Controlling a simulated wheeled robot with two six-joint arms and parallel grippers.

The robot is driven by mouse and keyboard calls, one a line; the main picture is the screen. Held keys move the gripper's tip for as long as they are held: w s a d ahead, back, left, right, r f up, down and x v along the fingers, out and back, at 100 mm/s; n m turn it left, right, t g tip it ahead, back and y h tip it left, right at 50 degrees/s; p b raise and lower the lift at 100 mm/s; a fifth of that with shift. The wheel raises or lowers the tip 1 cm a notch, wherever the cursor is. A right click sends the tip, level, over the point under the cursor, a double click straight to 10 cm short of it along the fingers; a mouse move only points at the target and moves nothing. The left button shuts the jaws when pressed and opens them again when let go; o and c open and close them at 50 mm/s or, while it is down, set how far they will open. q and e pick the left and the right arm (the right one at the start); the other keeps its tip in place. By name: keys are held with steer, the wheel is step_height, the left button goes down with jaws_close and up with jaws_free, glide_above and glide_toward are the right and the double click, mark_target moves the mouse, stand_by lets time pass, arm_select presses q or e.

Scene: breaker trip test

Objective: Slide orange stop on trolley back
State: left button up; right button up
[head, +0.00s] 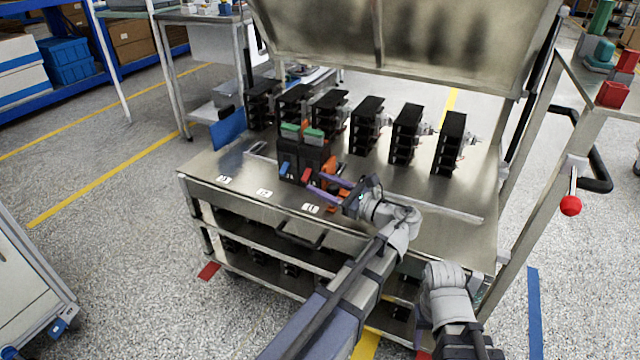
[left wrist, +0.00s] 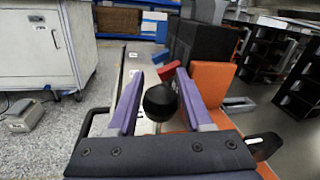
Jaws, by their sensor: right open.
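The orange stop (head: 330,165) stands on the steel trolley top (head: 400,205), against the right side of the black breaker blocks (head: 288,166). In the left wrist view its upright orange plate (left wrist: 213,80) is beside the dark block, with more orange low down under the fingers. My left gripper (head: 324,188) is at the stop near the trolley's front edge. Its purple fingers (left wrist: 160,92) are open on either side of a black ball knob (left wrist: 160,103), with small gaps showing. My right gripper (head: 425,325) is low at the front right; its fingers are hard to make out.
Several black racks (head: 405,135) stand in a row behind the blocks. A raised panel (head: 400,45) spans the back. Number labels (head: 264,192) line the front edge. A rail with a red ball (head: 570,206) is at right. The trolley top right of the stop is largely clear.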

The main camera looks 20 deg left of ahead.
arm_select(q)
jaws_close()
stand_by(1.2)
